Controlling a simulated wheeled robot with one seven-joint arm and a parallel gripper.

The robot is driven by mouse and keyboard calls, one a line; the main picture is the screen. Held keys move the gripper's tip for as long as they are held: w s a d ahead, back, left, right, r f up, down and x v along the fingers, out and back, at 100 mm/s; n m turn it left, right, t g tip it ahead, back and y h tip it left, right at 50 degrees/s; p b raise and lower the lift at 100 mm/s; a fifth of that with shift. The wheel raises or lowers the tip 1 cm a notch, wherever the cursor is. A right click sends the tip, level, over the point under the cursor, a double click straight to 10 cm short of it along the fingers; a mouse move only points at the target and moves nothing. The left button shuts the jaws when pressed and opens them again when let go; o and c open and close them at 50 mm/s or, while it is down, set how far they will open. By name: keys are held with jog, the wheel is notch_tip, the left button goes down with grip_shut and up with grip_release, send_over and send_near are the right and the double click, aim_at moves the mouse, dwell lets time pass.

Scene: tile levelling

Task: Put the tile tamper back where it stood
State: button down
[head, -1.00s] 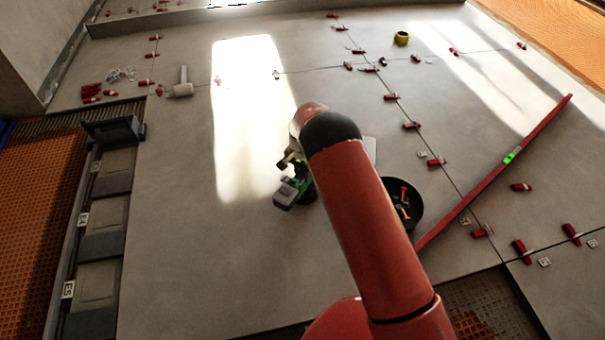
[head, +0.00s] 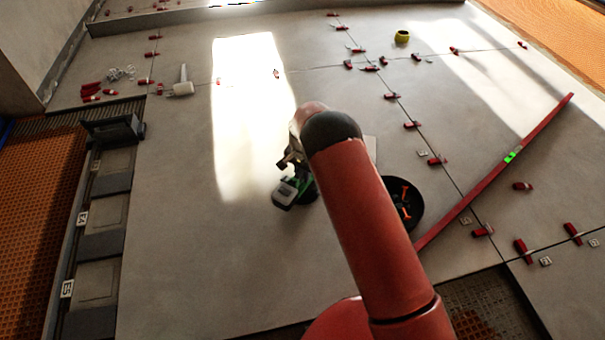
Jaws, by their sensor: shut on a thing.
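The tile tamper (head: 286,193), a small dark tool with a pale grey top and a green part, is at the middle of the floor, left of my red arm. My gripper (head: 292,166) is just above it and shut on it; my arm partly hides the fingers and the tool's right side. I cannot tell whether the tamper touches the tile below.
A black bucket (head: 413,212) with orange-handled things stands right of my arm. A long red level (head: 480,190) lies at the right. A white mallet (head: 182,88) lies at the upper left. A black rack (head: 100,235) lines the left. Red wedges dot the joints.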

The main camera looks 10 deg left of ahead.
jog(key=shift+f, duration=0.5)
dwell(1.2)
jog(key=c, duration=1.2)
grip_release()
jog(key=shift+o, duration=0.2)
jog(key=shift+f, duration=0.15)
notch_tip(320, 180, up, 8)
jog(key=shift+p, duration=0.5)
